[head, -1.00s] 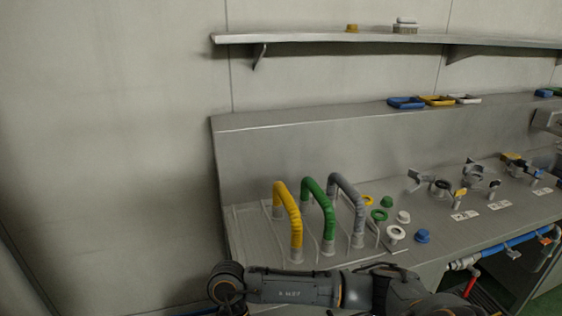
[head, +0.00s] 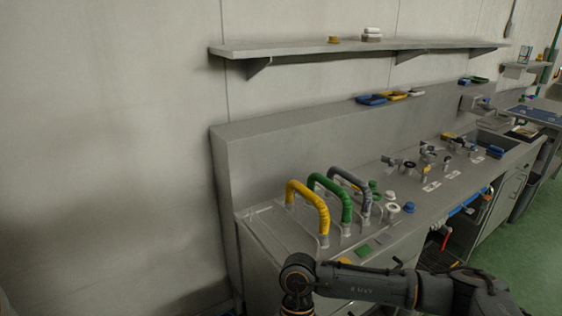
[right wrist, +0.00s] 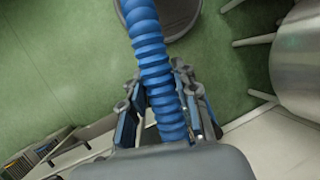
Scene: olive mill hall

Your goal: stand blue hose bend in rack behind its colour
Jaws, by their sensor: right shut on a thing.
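The blue hose bend (right wrist: 152,55) is a ribbed tube in the right wrist view. My right gripper (right wrist: 158,85) is shut around it, and the tube runs up out of the frame. In the head view the rack (head: 272,228) stands at the left end of the steel bench. A yellow bend (head: 316,200), a green bend (head: 335,192) and a grey bend (head: 355,181) stand in it as arches. A green patch (head: 365,251) and a yellow patch (head: 343,261) show in front of the rack. My left gripper is out of view.
Caps and rings lie right of the rack, including a blue cap (head: 409,208) and a white ring (head: 392,208). Valve fittings (head: 428,160) stand farther along the bench. A shelf (head: 300,52) is above. Green floor (head: 520,235) is open at right.

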